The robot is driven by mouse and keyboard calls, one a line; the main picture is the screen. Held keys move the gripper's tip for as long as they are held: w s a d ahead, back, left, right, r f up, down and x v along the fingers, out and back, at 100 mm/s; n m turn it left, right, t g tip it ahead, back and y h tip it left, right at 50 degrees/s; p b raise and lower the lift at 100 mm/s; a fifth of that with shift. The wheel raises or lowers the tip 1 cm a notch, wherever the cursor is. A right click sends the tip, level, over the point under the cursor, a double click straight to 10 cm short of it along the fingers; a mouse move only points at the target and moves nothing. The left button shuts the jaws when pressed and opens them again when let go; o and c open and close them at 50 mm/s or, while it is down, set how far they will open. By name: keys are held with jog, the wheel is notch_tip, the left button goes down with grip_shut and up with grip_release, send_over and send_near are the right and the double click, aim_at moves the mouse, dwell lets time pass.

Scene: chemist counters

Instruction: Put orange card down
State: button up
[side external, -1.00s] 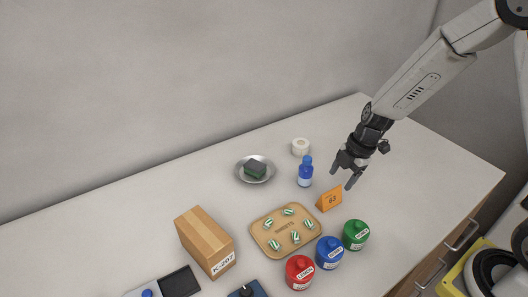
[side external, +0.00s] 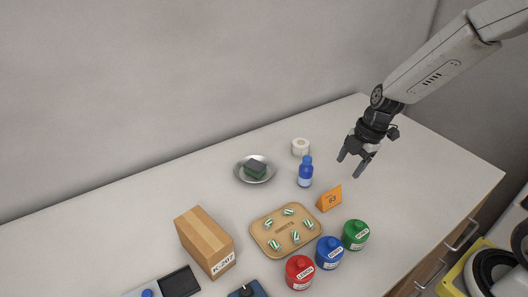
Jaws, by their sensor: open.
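The orange card (side external: 329,199) stands upright like a small tent on the white counter, with the number 63 on its face. It is between the wooden tray and the open counter at right. My gripper (side external: 350,168) is open and empty, above and to the upper right of the card, apart from it.
A blue bottle (side external: 305,172) stands just left of my gripper. A tray of striped sweets (side external: 262,239), a green jar (side external: 355,235), a blue jar (side external: 329,253) and a red jar (side external: 299,272) are nearby. A metal bowl (side external: 241,178) and white roll (side external: 300,147) lie behind. Counter at right is clear.

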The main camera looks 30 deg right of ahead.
jog(key=shift+s, duration=0.1)
jog(key=s+a+r+m+t+h, duration=0.1)
jog(key=s+a+m+h, duration=0.1)
jog(key=s+m, duration=0.7)
jog(key=m, duration=0.8)
jog(key=shift+s+r+m+h, duration=0.3)
jog(key=shift+s+m+h, duration=0.05)
jog(key=shift+m+h, duration=0.05)
